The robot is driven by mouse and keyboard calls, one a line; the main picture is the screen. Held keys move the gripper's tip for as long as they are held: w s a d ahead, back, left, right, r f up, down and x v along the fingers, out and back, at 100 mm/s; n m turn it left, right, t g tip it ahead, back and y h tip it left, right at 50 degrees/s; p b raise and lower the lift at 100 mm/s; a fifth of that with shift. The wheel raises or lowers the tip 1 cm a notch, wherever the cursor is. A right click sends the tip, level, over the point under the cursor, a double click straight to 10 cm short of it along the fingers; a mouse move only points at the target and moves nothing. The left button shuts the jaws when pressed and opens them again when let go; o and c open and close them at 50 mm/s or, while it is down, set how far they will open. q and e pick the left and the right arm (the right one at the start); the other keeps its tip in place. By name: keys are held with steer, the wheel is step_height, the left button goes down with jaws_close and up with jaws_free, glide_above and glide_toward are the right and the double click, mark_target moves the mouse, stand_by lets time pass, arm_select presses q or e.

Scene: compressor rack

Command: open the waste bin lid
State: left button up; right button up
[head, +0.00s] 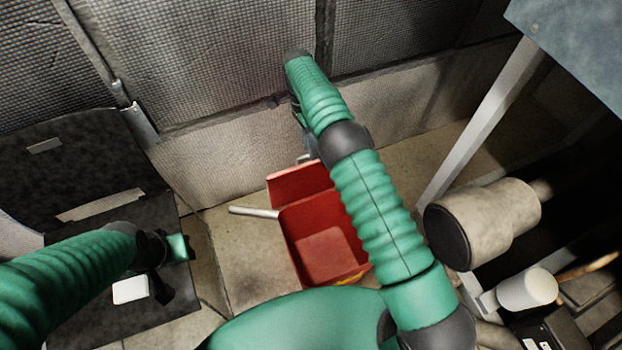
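The red waste bin (291,245) stands on the floor in the middle of the head view. Its inside is visible and looks empty. A red panel, which looks like its lid (298,182), stands raised at the far side, so the bin appears open. My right arm passes over the bin's right side and hides part of it. My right gripper (304,135) is beyond the bin, close to the lid's far edge; the arm mostly hides its fingers, and I cannot tell whether it touches the lid. My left gripper (160,268) is at the lower left, well apart from the bin.
A pale bar (254,212) sticks out left of the bin. A dark panelled unit (85,160) is at the left, and mesh panels (210,60) rise behind. A beige cylinder (490,222) and a slanted metal post (480,130) stand at the right.

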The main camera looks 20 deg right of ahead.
steer(key=s+a+p, duration=0.1)
steer(key=s+a, duration=0.1)
steer(key=s, duration=0.5)
steer(key=s+a+r+p, duration=0.1)
steer(key=s+a, duration=0.1)
steer(key=s, duration=0.6)
steer(key=shift+a+r, duration=0.15)
steer(key=shift+a, duration=0.15)
steer(key=shift+s, duration=0.15)
steer(key=w+a+r+p, duration=0.1)
steer(key=w+r+p, duration=1)
steer(key=w, duration=0.4)
steer(key=shift+w+r, duration=0.15)
steer(key=shift+r, duration=0.35)
steer(key=shift+a, duration=0.1)
